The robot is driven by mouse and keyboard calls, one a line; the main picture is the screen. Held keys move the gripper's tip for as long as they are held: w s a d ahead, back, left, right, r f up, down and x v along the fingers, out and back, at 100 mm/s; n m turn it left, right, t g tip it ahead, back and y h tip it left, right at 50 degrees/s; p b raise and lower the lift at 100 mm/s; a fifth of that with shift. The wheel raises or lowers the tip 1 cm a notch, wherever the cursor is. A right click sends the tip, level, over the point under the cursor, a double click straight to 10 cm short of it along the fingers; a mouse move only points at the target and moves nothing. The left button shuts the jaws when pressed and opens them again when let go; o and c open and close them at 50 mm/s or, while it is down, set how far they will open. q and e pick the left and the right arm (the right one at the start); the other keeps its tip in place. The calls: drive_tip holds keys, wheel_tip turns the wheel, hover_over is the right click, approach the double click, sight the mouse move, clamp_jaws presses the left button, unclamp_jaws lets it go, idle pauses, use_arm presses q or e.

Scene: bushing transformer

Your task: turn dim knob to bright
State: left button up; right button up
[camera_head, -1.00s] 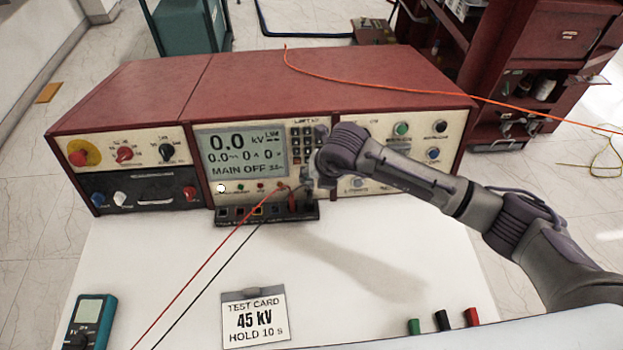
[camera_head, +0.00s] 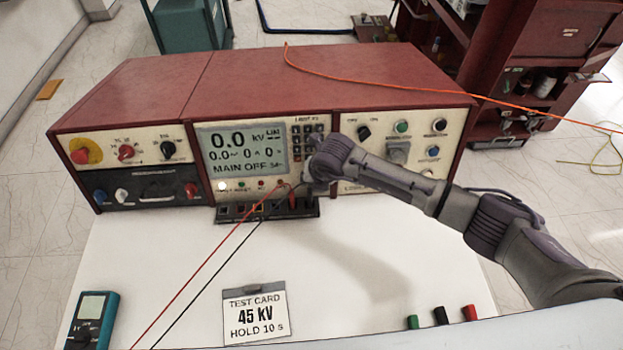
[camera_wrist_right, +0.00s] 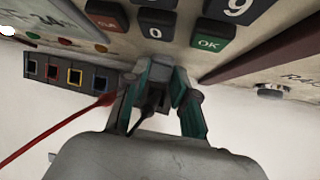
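My right gripper (camera_wrist_right: 162,78) is low at the front panel, below the keypad's 0 and OK keys (camera_wrist_right: 208,43) in the right wrist view. Its fingers slant towards each other, with a dark part visible between them; I cannot tell whether they grip it. In the head view my right arm's end (camera_head: 318,172) hides the lower right of the display section. A black rotary knob (camera_head: 363,132) shows on the right panel section, clear of the arm; its label is too small to read. I cannot make out which control is the dim knob.
The display (camera_head: 242,150) reads 0.0 kV and MAIN OFF. Red and black leads run from the socket strip (camera_wrist_right: 68,75) at the panel's foot, left of my gripper. A test card (camera_head: 255,315) and a teal meter (camera_head: 92,320) lie on the white table.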

clamp_jaws()
drive_tip(key=shift+d+f+m+y+b, duration=0.1)
drive_tip(key=shift+f+m+y+b, duration=0.3)
drive_tip(key=shift+b, duration=0.5)
drive_tip(key=shift+d+m+y+b, duration=0.2)
drive_tip(key=shift+m+y+b, duration=0.2)
drive_tip(key=shift+y+b, duration=0.65)
drive_tip(key=shift+d+m+t+y+b, duration=0.1)
drive_tip(key=shift+m+t+y+b, duration=0.35)
drive_tip(key=shift+y+b, duration=0.4)
drive_tip(key=shift+r+m+y+b, duration=0.1)
drive_tip(key=shift+m+y+b, duration=0.3)
drive_tip(key=shift+b, duration=0.1)
drive_tip(key=o, duration=0.9)
unclamp_jaws()
